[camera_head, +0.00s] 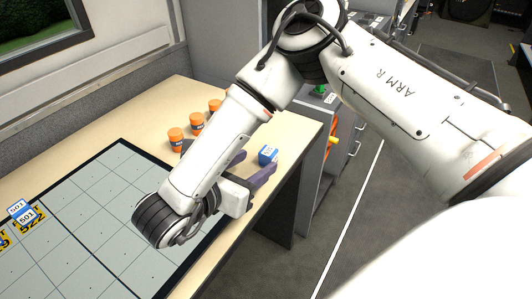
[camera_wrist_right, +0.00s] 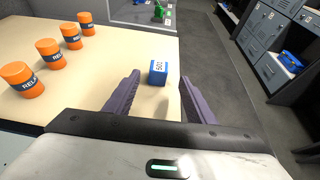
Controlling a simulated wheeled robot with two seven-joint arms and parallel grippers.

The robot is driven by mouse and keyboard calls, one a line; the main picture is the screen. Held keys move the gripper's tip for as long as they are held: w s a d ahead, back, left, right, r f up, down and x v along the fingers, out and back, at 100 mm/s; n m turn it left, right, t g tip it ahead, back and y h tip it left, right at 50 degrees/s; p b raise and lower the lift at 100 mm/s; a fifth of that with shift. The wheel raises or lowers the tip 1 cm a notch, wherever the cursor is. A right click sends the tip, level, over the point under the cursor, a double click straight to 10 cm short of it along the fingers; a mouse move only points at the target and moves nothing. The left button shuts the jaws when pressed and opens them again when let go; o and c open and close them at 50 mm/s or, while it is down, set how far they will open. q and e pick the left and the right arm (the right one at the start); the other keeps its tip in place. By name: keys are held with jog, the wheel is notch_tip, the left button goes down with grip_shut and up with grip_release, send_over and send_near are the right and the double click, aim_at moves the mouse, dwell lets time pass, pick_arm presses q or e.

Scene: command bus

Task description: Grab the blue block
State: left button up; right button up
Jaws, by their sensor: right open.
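The blue block (camera_head: 267,154) sits on the wooden desk top near its right edge, with a white label on it. In the right wrist view the blue block (camera_wrist_right: 158,72) stands between and a little beyond the two fingertips, touching neither as far as I can see. My right gripper (camera_head: 254,168) is open and empty, its purple fingers pointing toward the block. In the wrist view the right gripper (camera_wrist_right: 158,82) shows a finger on each side of the block's line. My left gripper is not in view.
Several orange cylinders (camera_head: 176,139) stand on the desk (camera_head: 178,92) behind my right arm. A gridded board (camera_head: 105,190) with numbered blocks (camera_head: 27,217) lies at left. The desk's right edge is close to the block, with open floor (camera_head: 345,235) beyond.

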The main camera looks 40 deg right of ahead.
aim_at(264, 156)
jog(key=shift+p+x, duration=0.45)
jog(key=shift+x, duration=2.6)
jog(key=shift+w+r, duration=0.1)
jog(key=c, duration=1.1)
